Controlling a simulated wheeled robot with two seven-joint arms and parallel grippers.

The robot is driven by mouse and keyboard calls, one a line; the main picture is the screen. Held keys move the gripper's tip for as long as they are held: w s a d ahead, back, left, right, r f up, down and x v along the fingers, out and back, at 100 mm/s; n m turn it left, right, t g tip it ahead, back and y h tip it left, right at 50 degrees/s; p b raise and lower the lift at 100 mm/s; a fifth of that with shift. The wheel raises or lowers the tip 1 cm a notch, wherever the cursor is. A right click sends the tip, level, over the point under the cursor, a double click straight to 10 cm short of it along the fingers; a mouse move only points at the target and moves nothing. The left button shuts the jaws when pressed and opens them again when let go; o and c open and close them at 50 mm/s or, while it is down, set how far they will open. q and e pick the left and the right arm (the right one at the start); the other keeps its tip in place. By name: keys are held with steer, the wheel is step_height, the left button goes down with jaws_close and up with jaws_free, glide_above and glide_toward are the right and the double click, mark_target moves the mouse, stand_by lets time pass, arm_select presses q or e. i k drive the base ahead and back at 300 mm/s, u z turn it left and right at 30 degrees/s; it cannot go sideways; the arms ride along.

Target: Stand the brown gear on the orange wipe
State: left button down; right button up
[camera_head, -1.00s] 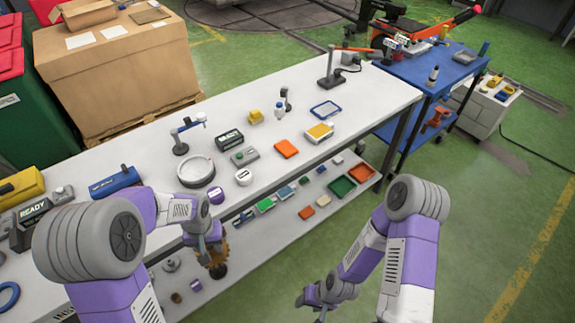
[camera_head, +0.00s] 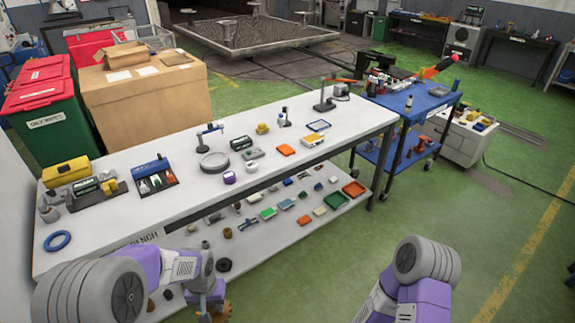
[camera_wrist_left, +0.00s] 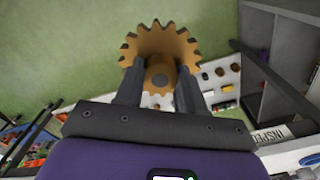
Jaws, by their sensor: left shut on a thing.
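The brown gear (camera_head: 222,311) is a toothed wheel at the bottom edge of the head view, partly cut off. In the left wrist view the gear (camera_wrist_left: 160,42) stands out beyond the fingers, with its hub between them. My left gripper (camera_wrist_left: 158,88) is shut on the gear's hub. The gear is in front of the bench's near side, off the tabletop. The orange wipe (camera_head: 286,149) lies flat on the white bench top, towards its right half, well away from the gear. My right gripper is outside the head view; only its arm shows.
A yellow-and-white block (camera_head: 312,140) sits close beside the wipe. A grey round dish (camera_head: 214,162) and a white cup (camera_head: 251,168) stand to its left. The bench's lower shelf (camera_head: 270,238) holds several small items. A blue cart (camera_head: 415,103) stands at the right.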

mark_target(289, 152)
steer(key=z, duration=0.8)
steer(key=i, duration=1.45)
steer(key=u, duration=0.45)
